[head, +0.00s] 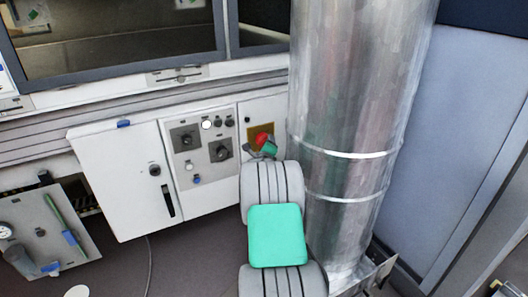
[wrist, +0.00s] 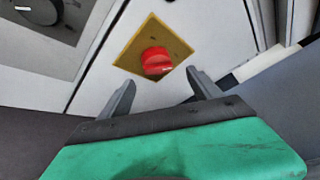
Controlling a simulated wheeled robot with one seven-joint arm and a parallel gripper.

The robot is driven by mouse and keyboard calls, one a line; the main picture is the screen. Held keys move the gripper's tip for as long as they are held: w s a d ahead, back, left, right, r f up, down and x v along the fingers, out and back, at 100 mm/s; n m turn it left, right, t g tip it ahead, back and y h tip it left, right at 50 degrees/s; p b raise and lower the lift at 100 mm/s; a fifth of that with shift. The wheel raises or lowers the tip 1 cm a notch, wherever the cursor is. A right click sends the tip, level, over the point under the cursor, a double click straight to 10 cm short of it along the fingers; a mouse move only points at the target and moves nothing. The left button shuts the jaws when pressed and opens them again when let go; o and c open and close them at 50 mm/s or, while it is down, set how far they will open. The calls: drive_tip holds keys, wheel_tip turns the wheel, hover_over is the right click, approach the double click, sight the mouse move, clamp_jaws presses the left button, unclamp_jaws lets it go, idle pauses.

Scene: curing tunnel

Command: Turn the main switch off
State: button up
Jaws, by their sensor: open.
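The main switch is a red rotary knob (wrist: 155,61) on a yellow square plate (wrist: 172,38), set in a white cabinet front. In the wrist view it lies just beyond and between the fingertips of my gripper (wrist: 163,82), which is open and empty. The fingers appear apart from the knob. The knob's exact turn position is hard to tell. In the head view the red knob (head: 262,138) and yellow plate (head: 252,130) sit left of the metal duct, partly hidden by my gripper (head: 262,149).
A large metal duct (head: 350,110) stands close to the right of my arm. Left of the switch is a grey control panel (head: 205,150) with black knobs and buttons. A white cabinet door (head: 125,175) with a black handle is further left. Windows (head: 120,40) are above.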

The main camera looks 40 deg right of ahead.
sight(263, 140)
drive_tip(key=x, duration=0.2)
drive_tip(key=b+x, duration=0.1)
drive_tip(key=x, duration=0.2)
drive_tip(key=shift+w+a+f+b, duration=0.15)
drive_tip(key=shift+w+b, duration=0.2)
drive_tip(key=shift+w, duration=0.3)
drive_tip(key=shift+w+d, duration=0.25)
drive_tip(key=shift+s+d, duration=0.1)
drive_tip(key=c, duration=1.3)
